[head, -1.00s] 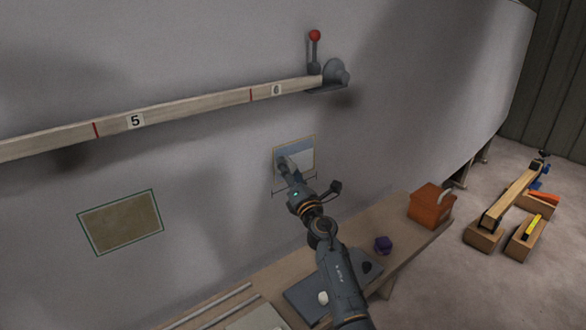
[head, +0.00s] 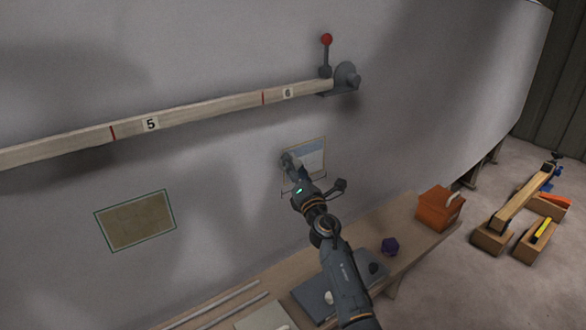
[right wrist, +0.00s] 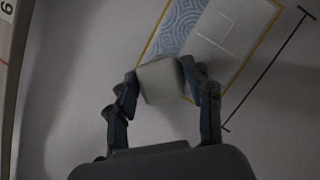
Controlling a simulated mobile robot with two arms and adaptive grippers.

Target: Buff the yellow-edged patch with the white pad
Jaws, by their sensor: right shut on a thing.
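The yellow-edged patch (head: 312,158) is on the grey hull wall, right of centre in the head view. In the right wrist view the patch (right wrist: 216,42) shows a blue swirl-patterned part and a plain pale part with thin lines. My right gripper (right wrist: 162,82) is shut on the white pad (right wrist: 160,82), which looks grey in the shade. The pad overlaps the patch's near left edge in that view; I cannot tell whether it touches the surface. In the head view my right gripper (head: 291,165) covers the patch's left side. My left gripper is out of view.
A green-edged brown patch (head: 136,222) is at left. A numbered wooden rail (head: 200,112) with a red-knobbed lever (head: 326,52) runs above. Wooden blocks stand on the floor at right.

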